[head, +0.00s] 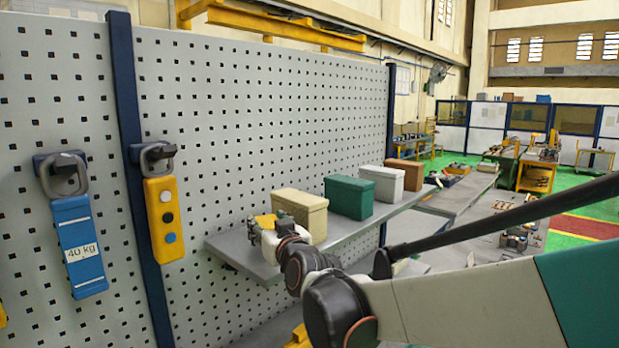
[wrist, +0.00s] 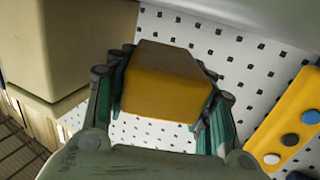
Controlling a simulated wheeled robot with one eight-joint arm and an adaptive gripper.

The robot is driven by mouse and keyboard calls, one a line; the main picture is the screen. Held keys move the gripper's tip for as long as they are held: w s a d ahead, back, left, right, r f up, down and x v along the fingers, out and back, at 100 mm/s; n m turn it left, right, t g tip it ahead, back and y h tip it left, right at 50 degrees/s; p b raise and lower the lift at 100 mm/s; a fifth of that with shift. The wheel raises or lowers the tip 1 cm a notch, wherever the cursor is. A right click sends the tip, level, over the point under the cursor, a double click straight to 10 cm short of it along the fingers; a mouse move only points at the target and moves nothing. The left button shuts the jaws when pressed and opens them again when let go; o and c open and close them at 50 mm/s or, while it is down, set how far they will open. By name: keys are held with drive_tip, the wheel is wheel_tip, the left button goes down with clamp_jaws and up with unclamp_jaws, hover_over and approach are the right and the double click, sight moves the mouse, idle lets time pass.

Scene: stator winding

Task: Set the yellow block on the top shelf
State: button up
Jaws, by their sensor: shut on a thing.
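The yellow block (wrist: 160,82) is held between the fingers of my gripper (wrist: 163,85) in the wrist view. In the head view the block (head: 266,221) shows as a small yellow patch at the left end of the top shelf (head: 232,248), partly hidden by my gripper (head: 262,232). My gripper is shut on the block. I cannot tell whether the block touches the shelf. A beige box (head: 300,211) stands on the shelf just right of my gripper, and it also shows at the left of the wrist view (wrist: 60,45).
A green box (head: 349,196), a white box (head: 383,182) and a brown box (head: 405,174) stand further along the shelf. A perforated panel (head: 220,130) rises behind it. A yellow control pendant (head: 164,215) and a blue 40 kg piece (head: 80,245) hang at left.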

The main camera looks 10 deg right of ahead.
drive_tip(key=shift+s+a+f, duration=0.15)
drive_tip(key=shift+s, duration=0.3)
drive_tip(key=shift+s+a+f, duration=0.1)
drive_tip(key=shift+s+a, duration=0.05)
drive_tip(key=shift+s, duration=0.25)
wheel_tip(320, 180, down, 2)
drive_tip(key=shift+a+f, duration=0.1)
drive_tip(key=shift+w+f, duration=0.15)
drive_tip(key=shift+f, duration=0.2)
drive_tip(key=o, duration=0.8)
drive_tip(key=shift+f, duration=0.2)
drive_tip(key=shift+c, duration=0.2)
drive_tip(key=o, duration=0.4)
drive_tip(key=shift+o, duration=0.2)
drive_tip(key=shift+r, duration=0.1)
